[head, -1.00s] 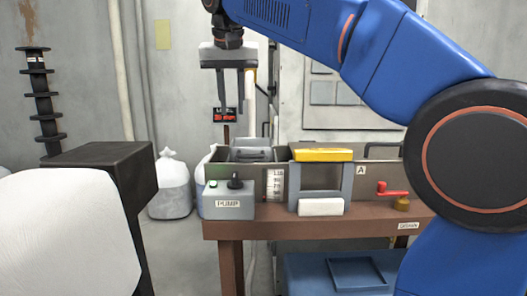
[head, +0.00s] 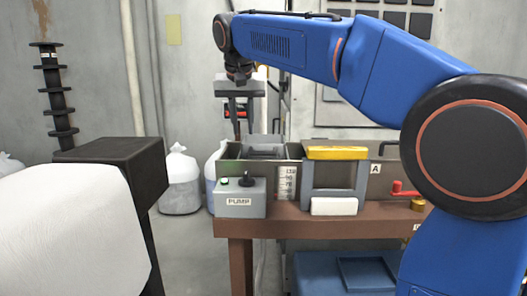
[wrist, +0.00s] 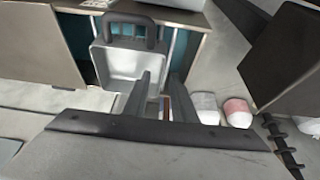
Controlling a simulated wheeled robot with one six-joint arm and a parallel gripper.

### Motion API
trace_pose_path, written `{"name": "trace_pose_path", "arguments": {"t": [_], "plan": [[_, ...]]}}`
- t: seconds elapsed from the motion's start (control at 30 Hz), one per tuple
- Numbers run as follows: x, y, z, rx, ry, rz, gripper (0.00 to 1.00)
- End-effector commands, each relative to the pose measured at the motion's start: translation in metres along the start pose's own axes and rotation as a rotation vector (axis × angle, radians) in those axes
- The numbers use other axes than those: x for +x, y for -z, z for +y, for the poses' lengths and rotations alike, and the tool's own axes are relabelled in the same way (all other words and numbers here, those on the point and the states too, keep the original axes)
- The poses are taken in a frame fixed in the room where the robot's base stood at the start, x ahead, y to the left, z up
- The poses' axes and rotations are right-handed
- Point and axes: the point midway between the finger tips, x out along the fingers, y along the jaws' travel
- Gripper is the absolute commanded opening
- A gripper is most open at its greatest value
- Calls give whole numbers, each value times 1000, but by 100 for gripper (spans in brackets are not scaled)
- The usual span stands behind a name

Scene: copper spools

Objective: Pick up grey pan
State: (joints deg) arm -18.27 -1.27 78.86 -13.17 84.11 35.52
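The grey pan (wrist: 122,64) shows in the wrist view as a rectangular open box with a pale inside and a dark loop handle along its far edge. In the head view a grey shape with a dark handle (head: 265,152), seemingly the pan, sits low in the tank behind the pump box and is partly hidden by the front wall. My gripper (head: 240,122) hangs above and slightly left of it, fingers pointing down. In the wrist view my gripper (wrist: 164,84) has its fingers apart with nothing between them, overlapping the pan's right side. I see no clear contact.
The tank wall (head: 375,182) stands on a brown bench (head: 290,220). A grey pump box (head: 239,198) and a yellow-topped frame (head: 337,153) are at its front. A red valve handle (head: 400,188) is at right. A black-topped stand (head: 110,160) and white bags (head: 180,180) are left.

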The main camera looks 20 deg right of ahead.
Motion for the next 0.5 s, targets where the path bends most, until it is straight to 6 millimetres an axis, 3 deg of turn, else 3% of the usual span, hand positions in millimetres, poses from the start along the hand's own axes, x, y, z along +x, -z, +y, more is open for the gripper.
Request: {"name": "trace_pose_path", "arguments": {"t": [0.33, 0.5], "plan": [[20, 0, -2, 0, -1, -1, 24], [42, 2, -6, 0, -2, -3, 24]]}}
